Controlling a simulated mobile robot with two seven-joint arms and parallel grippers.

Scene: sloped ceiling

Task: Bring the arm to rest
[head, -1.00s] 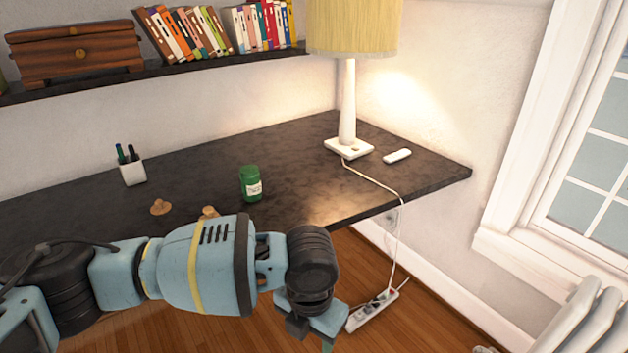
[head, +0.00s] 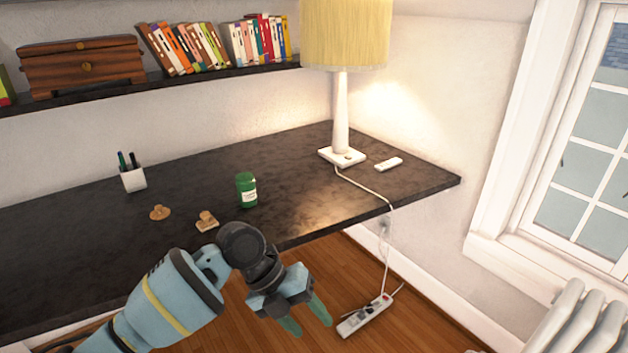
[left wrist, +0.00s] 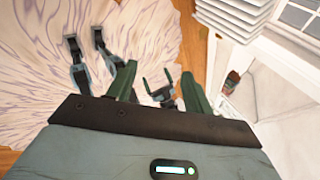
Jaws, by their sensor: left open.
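My left arm reaches in from the bottom of the head view, in front of the desk's front edge. My left gripper (head: 306,320) is open and empty, its two green fingers pointing down over the wooden floor. The left wrist view shows the same open fingers (left wrist: 157,76) with nothing held between them. Blue and dark parts of my own body show below and beyond the fingers there.
The dark desk (head: 300,185) holds a green jar (head: 246,190), a pen cup (head: 133,179), two small brown pieces, a lamp (head: 341,115) and a white remote (head: 389,164). A power strip (head: 365,316) lies on the floor. A radiator (head: 570,325) stands at right.

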